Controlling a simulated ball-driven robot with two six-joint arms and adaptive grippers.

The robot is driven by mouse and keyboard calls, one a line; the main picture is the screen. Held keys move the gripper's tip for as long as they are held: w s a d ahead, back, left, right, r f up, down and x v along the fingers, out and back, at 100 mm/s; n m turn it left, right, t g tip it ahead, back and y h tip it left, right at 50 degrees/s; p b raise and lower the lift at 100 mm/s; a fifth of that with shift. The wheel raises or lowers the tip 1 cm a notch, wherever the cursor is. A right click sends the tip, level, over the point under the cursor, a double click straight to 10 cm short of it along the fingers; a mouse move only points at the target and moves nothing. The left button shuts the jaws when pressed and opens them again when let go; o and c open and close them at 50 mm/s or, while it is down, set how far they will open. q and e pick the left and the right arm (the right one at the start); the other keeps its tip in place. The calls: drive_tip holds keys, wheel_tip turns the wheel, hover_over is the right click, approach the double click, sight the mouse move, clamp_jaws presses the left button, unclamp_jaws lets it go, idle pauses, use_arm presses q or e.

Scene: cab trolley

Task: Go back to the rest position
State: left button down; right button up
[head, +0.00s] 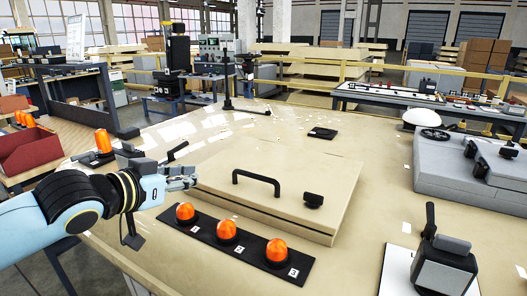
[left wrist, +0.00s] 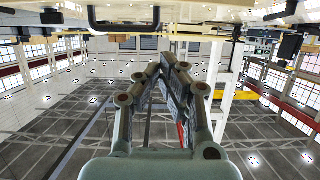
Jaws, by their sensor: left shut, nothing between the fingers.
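My left gripper (head: 181,177) comes in from the left in the head view. It is held above the tan table (head: 385,190), beside the left edge of a flat tan box (head: 290,170) with a black handle. In the left wrist view the fingers (left wrist: 168,75) are together at their tips with nothing between them. That view looks up at the hall's roof. My right gripper is not in either view.
A black strip (head: 203,229) with orange lamps (head: 226,230) lies just in front of the gripper. Another orange lamp (head: 103,141) stands behind it, near a red bin (head: 25,148). A grey unit (head: 460,170) stands at the right. The table's middle right is mostly clear.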

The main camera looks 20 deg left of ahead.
use_arm(q)
drive_tip(key=s+d+f+g+y, duration=0.1)
drive_tip(key=s+d+f+g, duration=0.2)
drive_tip(key=s, duration=0.5)
drive_tip(key=s+d+f+g, duration=0.2)
drive_tip(key=s+f+g, duration=0.15)
drive_tip(key=s, duration=0.35)
drive_tip(key=s+d+f+g+y, duration=0.1)
drive_tip(key=s+d+f+g, duration=0.2)
drive_tip(key=s, duration=0.5)
drive_tip(key=s+a+f+g+b, duration=0.15)
drive_tip(key=f+b, duration=0.25)
drive_tip(key=f, duration=1.4)
drive_tip(key=s+a+f+g+b, duration=0.1)
drive_tip(key=s+f+b, duration=0.25)
drive_tip(key=f, duration=1.45)
drive_tip(key=s+a+f+g+b, duration=0.1)
drive_tip(key=s+f+b, duration=0.4)
drive_tip(key=s+f, duration=1.1)
wheel_tip(320, 180, down, 2)
drive_tip(key=shift+f, duration=0.25)
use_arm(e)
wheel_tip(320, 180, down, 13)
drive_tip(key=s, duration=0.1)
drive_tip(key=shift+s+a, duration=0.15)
use_arm(q)
drive_tip(key=shift+s, duration=0.1)
